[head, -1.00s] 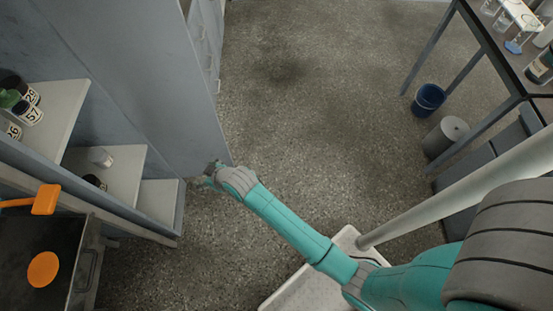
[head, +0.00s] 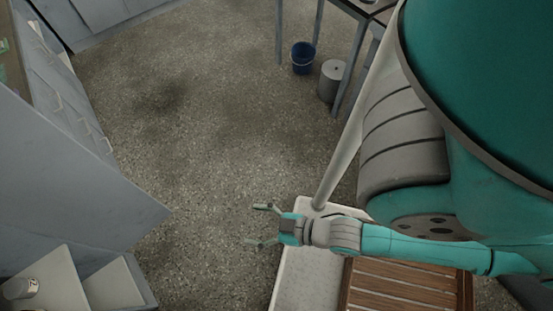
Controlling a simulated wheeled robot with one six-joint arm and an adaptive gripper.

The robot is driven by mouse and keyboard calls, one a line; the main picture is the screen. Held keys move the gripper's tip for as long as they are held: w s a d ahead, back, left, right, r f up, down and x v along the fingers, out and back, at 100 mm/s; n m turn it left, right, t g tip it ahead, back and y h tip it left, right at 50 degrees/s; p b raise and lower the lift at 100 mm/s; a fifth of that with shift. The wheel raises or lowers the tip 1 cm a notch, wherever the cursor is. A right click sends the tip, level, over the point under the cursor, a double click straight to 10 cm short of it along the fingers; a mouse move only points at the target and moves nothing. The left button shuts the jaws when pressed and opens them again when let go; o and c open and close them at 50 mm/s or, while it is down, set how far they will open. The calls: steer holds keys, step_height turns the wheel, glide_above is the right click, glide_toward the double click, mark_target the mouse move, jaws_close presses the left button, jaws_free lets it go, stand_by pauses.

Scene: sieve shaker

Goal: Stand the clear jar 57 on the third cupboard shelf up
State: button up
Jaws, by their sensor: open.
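One pale jar (head: 20,288) with a small label lies at the lower left corner, on a white cupboard shelf (head: 62,288). It looks tipped on its side; its label is too small to read for sure. Another shelf (head: 112,288) of the cupboard shows lower down, with its visible part bare. My gripper (head: 257,225) is open and empty, in the air over the floor. Its fingers point left, towards the cupboard but well apart from it. The rest of the cupboard's inside is out of view.
A blue bucket (head: 303,57) and a grey bin (head: 333,80) stand by a table at the back. The middle floor (head: 190,130) is clear.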

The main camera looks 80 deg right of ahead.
steer(key=s+r+t, duration=0.1)
steer(key=s+r, duration=0.5)
steer(key=r, duration=0.3)
steer(key=shift+s+d+r+m, duration=0.15)
steer(key=shift+d+m, duration=0.25)
